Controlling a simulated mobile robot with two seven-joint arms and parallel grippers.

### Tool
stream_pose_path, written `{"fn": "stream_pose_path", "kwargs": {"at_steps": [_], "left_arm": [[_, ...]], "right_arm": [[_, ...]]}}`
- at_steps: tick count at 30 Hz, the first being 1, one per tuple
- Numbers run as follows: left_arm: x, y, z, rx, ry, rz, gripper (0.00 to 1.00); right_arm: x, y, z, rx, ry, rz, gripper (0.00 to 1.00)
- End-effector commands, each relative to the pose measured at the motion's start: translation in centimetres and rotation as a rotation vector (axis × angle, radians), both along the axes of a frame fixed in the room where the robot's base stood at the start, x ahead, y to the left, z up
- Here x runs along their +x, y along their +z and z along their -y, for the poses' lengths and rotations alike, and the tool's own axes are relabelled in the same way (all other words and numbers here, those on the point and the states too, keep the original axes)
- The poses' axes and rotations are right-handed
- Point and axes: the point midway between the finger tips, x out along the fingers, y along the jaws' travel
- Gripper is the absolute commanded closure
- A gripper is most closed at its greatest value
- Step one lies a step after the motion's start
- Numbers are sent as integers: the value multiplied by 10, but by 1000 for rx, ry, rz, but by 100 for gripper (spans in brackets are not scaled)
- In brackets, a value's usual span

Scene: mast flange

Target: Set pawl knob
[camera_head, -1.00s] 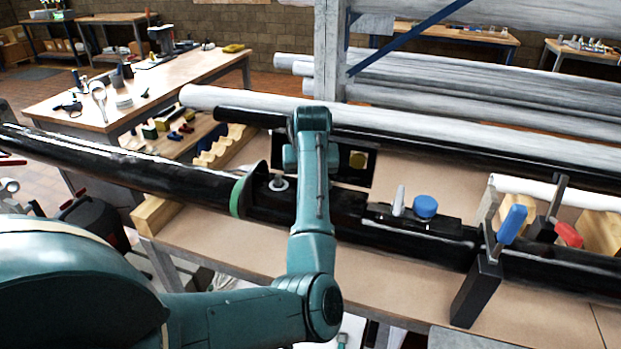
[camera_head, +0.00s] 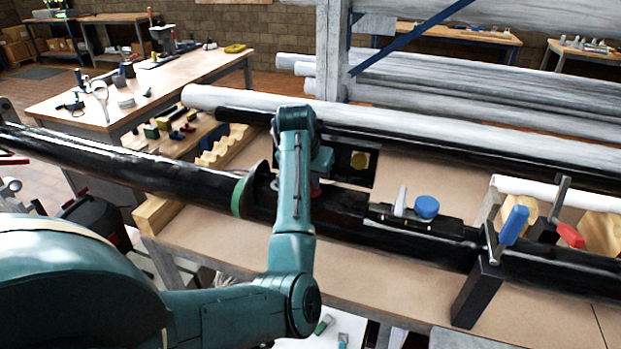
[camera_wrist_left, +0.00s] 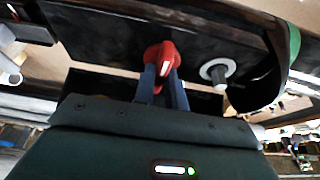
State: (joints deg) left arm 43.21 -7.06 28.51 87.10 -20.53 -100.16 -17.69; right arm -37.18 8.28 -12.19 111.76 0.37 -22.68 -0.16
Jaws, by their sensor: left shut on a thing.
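In the left wrist view, the red knob (camera_wrist_left: 161,55) stands on the dark surface of the black mast. My left gripper (camera_wrist_left: 162,78) is shut on it, with a finger on each side. In the head view, my left arm hides the fingers and most of the knob; only a bit of red shows beside the arm. A pale round peg with a ring (camera_wrist_left: 217,71) stands apart, to the right of the knob in the wrist view. The black mast (camera_head: 345,228) lies lengthwise, with a green band (camera_head: 239,195) on its left section. My right gripper is not in view.
A blue knob (camera_head: 427,206) and a pale upright lever sit on the mast right of my arm. A clamp with a blue handle (camera_head: 514,225) stands farther right. The bench front (camera_head: 375,275) is clear.

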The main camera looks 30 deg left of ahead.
Motion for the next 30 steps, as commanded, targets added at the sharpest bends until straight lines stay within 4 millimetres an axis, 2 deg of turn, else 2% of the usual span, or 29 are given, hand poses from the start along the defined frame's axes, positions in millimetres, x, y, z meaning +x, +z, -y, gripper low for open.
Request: {"fn": "stream_pose_path", "kwargs": {"at_steps": [6, 7, 14, 23, 26, 30], "left_arm": [[0, 1, 0, 2, -3, 3, 100], [0, 1, 0, 2, -3, 3, 85], [0, 1, 0, 1, -1, 2, 66], [-1, 3, 0, 0, 0, 1, 65], [-3, 12, 1, 2, -1, 4, 65], [-13, 36, 2, 3, 1, 5, 65]], "right_arm": [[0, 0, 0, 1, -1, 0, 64], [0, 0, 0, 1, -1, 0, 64], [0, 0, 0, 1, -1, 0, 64], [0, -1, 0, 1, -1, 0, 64], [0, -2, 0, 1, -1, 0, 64], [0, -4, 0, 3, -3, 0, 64]]}}
